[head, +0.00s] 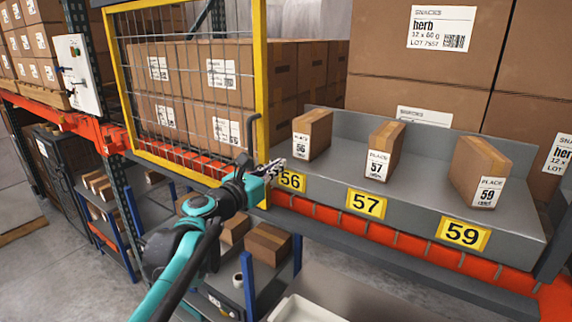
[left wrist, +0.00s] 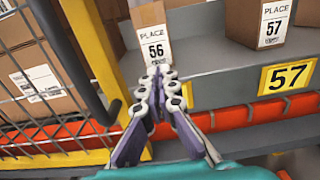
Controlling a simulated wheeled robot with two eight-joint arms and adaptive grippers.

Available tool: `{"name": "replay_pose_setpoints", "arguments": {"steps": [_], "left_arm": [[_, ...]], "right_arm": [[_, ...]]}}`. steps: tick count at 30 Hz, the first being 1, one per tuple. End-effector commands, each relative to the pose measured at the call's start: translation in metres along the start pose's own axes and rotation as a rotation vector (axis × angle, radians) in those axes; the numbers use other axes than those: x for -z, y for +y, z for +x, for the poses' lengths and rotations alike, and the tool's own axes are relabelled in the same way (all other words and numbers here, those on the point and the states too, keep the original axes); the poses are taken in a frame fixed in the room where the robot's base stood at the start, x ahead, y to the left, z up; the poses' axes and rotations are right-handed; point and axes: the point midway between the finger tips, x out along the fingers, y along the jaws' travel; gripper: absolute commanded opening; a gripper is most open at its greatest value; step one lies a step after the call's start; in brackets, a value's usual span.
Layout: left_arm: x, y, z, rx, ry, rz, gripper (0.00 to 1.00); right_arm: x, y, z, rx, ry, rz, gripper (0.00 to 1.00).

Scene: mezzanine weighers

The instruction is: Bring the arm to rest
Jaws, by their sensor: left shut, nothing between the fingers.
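My left arm reaches in from the lower left in the head view. Its left gripper (head: 277,166) is at the front edge of the grey shelf, just left of the yellow 56 label (head: 292,181). In the left wrist view the gripper (left wrist: 158,72) is shut and empty, its fingertips in front of the lower part of the box marked 56 (left wrist: 150,22). I cannot tell whether they touch that box. The box marked 56 (head: 312,136) stands upright on the shelf. My right gripper is not in view.
Boxes marked 57 (head: 384,150) and 59 (head: 482,172) stand on the grey shelf (head: 425,180). A yellow-framed mesh gate (head: 261,80) stands close left of the gripper. Below are a cart with boxes (head: 268,243) and a pale tray (head: 300,310). Large cartons (head: 420,60) are stacked behind.

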Motion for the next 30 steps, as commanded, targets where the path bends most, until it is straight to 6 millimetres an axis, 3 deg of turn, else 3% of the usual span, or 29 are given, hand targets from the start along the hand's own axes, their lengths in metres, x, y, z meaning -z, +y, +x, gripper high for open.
{"name": "replay_pose_setpoints", "arguments": {"steps": [3,10,14,17,24,30], "left_arm": [[0.002,0.001,-0.024,-0.002,0.0,0.0,0.0],[0.002,0.0,-0.05,0.0,0.001,0.004,0.0],[0.029,-0.008,-0.062,0.013,0.033,0.107,0.0],[0.083,-0.022,-0.08,0.046,0.1,0.322,0.0],[0.262,-0.052,-0.149,0.229,0.331,1.055,0.0],[0.409,-0.058,-0.218,0.479,0.514,1.614,0.0]], "right_arm": [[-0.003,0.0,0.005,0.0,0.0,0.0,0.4],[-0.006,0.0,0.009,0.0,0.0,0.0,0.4],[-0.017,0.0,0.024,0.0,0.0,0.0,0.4],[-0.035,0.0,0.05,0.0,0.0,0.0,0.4],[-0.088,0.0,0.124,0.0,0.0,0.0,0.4],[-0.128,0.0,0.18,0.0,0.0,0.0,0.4]]}}
